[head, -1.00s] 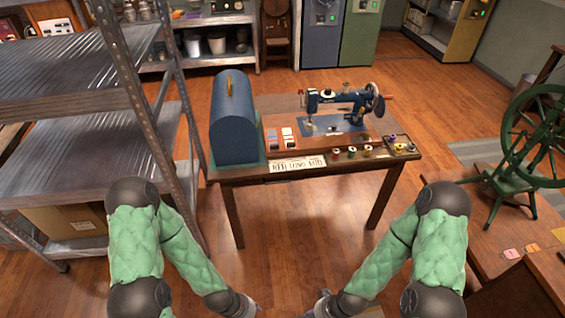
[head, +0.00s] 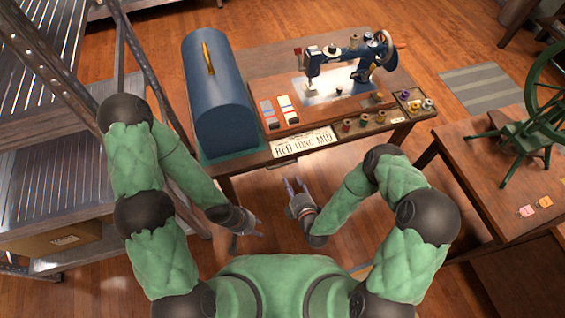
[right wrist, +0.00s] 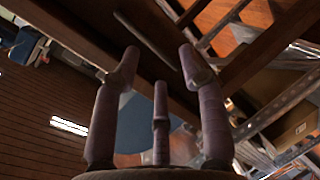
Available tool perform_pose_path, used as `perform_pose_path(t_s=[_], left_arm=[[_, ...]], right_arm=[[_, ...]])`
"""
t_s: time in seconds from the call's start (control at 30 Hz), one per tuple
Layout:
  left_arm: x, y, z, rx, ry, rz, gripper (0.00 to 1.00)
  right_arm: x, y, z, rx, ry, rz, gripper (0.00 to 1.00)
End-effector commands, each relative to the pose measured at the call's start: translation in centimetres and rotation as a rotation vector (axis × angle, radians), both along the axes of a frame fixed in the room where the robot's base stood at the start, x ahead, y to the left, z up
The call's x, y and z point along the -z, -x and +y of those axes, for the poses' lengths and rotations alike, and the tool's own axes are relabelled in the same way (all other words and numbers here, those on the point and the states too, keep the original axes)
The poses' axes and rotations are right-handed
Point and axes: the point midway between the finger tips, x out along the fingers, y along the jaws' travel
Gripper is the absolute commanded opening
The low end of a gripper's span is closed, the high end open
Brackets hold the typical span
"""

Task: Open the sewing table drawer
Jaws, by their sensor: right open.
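The brown wooden sewing table (head: 254,60) stands ahead, with a blue and black sewing machine (head: 338,82) on top. Its front edge carries a white plate (head: 303,146) reading "RED LONG MID". I cannot make out a separate drawer front or handle. My right gripper (head: 294,184) is open and empty, a little below and in front of the plate, apart from it. In the right wrist view its spread fingers (right wrist: 160,62) point toward dark wooden members, apparently the table's underside. My left gripper (head: 254,229) is lower and to the left, its fingers apart and empty.
A blue domed case (head: 216,100) stands on the table's left end; thread spools (head: 365,119) line its front right. A metal shelf rack (head: 50,180) stands close on the left. Another table (head: 480,165) with a green spinning wheel (head: 540,115) stands right.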

Motion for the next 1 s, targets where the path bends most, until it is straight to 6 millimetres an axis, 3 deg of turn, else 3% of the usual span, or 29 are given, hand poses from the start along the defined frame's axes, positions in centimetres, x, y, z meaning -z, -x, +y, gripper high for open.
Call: perform_pose_path(t_s=[0.13,0.33,0.8,1.0], left_arm=[[-0.1,0.0,0.0,0.0,0.0,0.0,0.4],[0.1,0.0,0.0,0.0,0.0,0.0,0.4],[1.8,0.0,0.0,0.0,0.0,-0.001,0.4],[2.2,0.0,0.0,0.0,0.0,-0.001,0.4]], right_arm=[[-1.2,0.4,0.4,-0.023,0.105,-0.126,0.43],[-1.4,-0.4,0.8,-0.031,0.145,-0.171,0.43],[0.2,-7.5,3.1,-0.03,0.14,-0.169,0.43],[0.6,-9.1,3.7,-0.03,0.142,-0.165,0.43]])
